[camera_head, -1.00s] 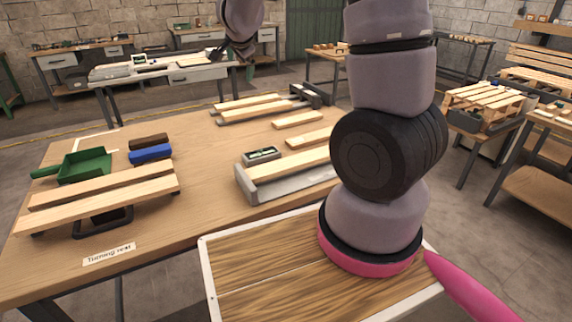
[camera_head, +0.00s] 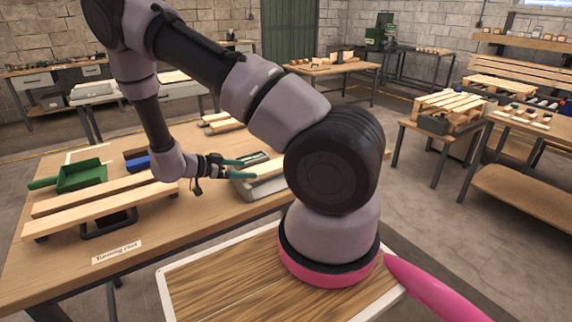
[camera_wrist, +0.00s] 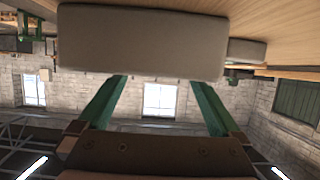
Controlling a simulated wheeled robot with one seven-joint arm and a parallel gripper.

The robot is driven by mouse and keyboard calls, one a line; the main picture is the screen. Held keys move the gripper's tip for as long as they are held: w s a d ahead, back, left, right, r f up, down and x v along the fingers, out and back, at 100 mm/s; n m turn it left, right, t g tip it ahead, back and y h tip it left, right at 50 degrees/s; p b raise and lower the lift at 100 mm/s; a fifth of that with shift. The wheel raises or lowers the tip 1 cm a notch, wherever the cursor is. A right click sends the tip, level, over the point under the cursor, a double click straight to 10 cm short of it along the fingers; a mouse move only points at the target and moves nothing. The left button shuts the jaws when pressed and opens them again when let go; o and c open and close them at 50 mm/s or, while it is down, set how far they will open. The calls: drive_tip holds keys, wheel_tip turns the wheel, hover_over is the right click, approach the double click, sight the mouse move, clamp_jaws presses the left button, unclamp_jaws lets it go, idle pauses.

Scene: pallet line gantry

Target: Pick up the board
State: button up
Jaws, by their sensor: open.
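Several pale wooden boards lie on the workbench, and I cannot tell which one is meant. One board (camera_head: 268,169) rests along a grey fixture (camera_head: 258,188) in the middle, partly hidden by my arm. Two long boards, a rear one (camera_head: 75,199) and a front one (camera_head: 98,208), lie side by side at the left on the turning rest. My gripper (camera_head: 242,168) has green fingers, open and apart, at the fixture's left end, pointing right. In the wrist view, a grey block (camera_wrist: 140,40), apparently the fixture's end, fills the space ahead of the open fingers (camera_wrist: 160,82).
A green scoop-like tray (camera_head: 82,175) and a blue block (camera_head: 137,162) sit behind the left boards. More boards (camera_head: 222,122) lie farther back, partly behind my arm. The bench front near the label (camera_head: 117,252) is clear. Another table with pallets (camera_head: 450,105) stands at right.

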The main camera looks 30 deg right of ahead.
sight(265, 167)
drive_tip(key=x, duration=0.3)
drive_tip(key=d, duration=0.4)
drive_tip(key=shift+w+d+f, duration=0.1)
drive_tip(key=shift+d+f, duration=0.1)
drive_tip(key=shift+f, duration=0.1)
drive_tip(key=shift+d+f, duration=0.2)
drive_tip(key=shift+d, duration=0.15)
drive_tip(key=c, duration=1.5)
drive_tip(key=shift+w+r, duration=0.1)
clamp_jaws()
